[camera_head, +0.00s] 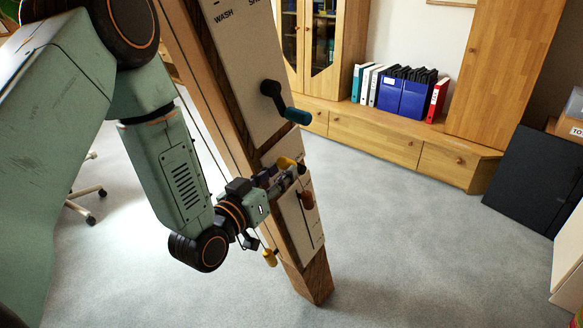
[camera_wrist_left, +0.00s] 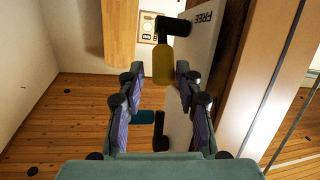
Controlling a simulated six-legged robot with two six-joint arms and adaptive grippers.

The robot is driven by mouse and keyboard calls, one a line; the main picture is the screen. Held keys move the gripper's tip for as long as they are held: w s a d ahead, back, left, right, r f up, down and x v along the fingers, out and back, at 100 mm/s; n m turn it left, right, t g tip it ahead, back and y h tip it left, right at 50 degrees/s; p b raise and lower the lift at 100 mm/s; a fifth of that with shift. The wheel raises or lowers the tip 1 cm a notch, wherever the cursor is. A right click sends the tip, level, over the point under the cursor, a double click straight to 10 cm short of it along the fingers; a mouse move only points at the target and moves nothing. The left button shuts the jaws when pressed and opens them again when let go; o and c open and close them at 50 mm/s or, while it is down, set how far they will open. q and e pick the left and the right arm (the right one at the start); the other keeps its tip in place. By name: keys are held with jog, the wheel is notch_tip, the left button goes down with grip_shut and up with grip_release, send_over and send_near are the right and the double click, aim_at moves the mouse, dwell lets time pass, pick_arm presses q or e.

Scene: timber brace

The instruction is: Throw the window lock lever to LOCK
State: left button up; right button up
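A lever with a yellow grip (camera_wrist_left: 163,62) on a black arm (camera_wrist_left: 172,25) stands out from a white panel marked FREE (camera_wrist_left: 205,18) in the left wrist view. In the head view the yellow grip (camera_head: 287,163) shows on the timber post, partly behind my gripper. My left gripper (camera_head: 291,176) is at the post beside this grip. In the left wrist view my gripper's fingers (camera_wrist_left: 159,82) are apart, with the yellow grip between or just beyond their tips. Contact cannot be told. The LOCK mark is not visible. My right gripper is not in view.
A teal-handled crank (camera_head: 297,115) sticks out from the post's upper panel (camera_head: 240,60), marked WASH. A red-brown handle (camera_head: 307,200) is just below my gripper, and a yellow piece (camera_head: 270,257) hangs lower. The grey carpet (camera_head: 400,240) right of the post is clear.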

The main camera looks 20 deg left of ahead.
aim_at(286, 166)
pick_arm(q)
jog(key=w, duration=0.3)
jog(key=shift+w+a+f, duration=0.1)
jog(key=shift+w, duration=0.3)
jog(key=shift+w+d, duration=0.2)
jog(key=shift+d, duration=0.15)
jog(key=shift+s, duration=0.15)
jog(key=shift+c, duration=0.2)
jog(key=shift+a, duration=0.2)
jog(key=c, duration=0.3)
jog(key=shift+d, duration=0.1)
grip_shut()
